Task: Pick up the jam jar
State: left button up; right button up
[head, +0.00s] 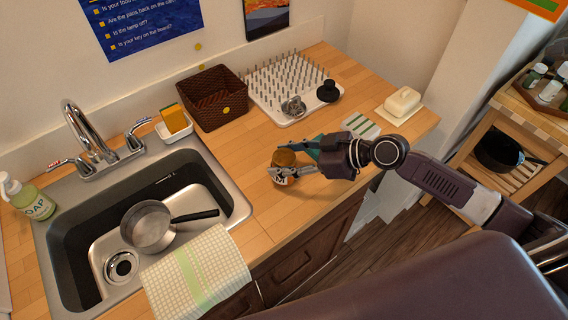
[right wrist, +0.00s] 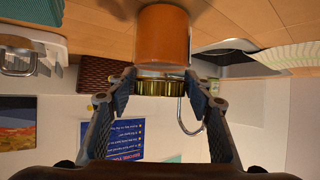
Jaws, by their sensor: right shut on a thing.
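The jam jar (head: 284,159) shows in the head view near the counter's front edge, right of the sink, with a gold-brown lid and a pale label. My right gripper (head: 284,165) comes in from the right and is shut on it, with its fingers on either side. In the upside-down right wrist view the jar's orange body (right wrist: 163,38) and gold lid (right wrist: 160,87) show between the fingertips. The jar looks upright. I cannot tell whether its base touches the counter. My left gripper is not in view.
The sink (head: 60,225) holds a pan (head: 150,225); a checked towel (head: 195,275) hangs over its front. Behind the jar stand a brown basket (head: 212,98) and a drying rack (head: 290,85). A butter dish (head: 402,103) is at the right. Bare counter surrounds the jar.

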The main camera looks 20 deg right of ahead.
jog(key=shift+r, duration=0.15)
notch_tip(320, 180, up, 20)
jog(key=b, duration=0.3)
jog(key=o, duration=1.1)
grip_shut()
